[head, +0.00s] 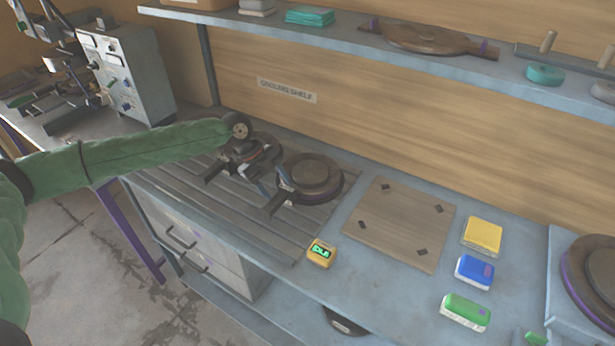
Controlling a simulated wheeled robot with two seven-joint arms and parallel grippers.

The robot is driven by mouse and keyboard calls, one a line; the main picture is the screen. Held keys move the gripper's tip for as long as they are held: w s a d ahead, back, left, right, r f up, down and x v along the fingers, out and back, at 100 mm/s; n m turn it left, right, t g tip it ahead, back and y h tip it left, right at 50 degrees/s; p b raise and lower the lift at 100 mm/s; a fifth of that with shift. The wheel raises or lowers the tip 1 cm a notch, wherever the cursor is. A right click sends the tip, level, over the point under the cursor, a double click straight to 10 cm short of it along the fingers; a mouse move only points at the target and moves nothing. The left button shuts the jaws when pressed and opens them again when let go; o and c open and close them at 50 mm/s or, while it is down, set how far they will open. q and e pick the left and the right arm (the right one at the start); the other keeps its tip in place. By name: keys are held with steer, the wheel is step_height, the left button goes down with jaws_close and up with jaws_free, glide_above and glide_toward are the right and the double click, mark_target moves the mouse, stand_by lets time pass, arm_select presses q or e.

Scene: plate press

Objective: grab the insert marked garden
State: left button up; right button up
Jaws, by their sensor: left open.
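Two dark round inserts with short handles lie on the grey ribbed mat (225,212). The right insert (312,175) shows well, with its handle pointing to the lower left. The left insert (214,172) is largely covered by my gripper. I can read no garden marking on either one. My left gripper (273,184) comes in on a green-sleeved arm. It points down over the left insert, its open fingers close to the right insert's left edge. I cannot tell whether they touch anything. My right gripper is not in view.
A wooden board (393,222) and yellow (482,236), blue (474,271) and green (465,312) blocks lie to the right. A shelf (450,66) overhangs the bench's back. A grey control box (127,72) stands far left.

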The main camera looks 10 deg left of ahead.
arm_select(q)
jaws_close()
steer(key=shift+w+r, duration=0.1)
stand_by(1.3)
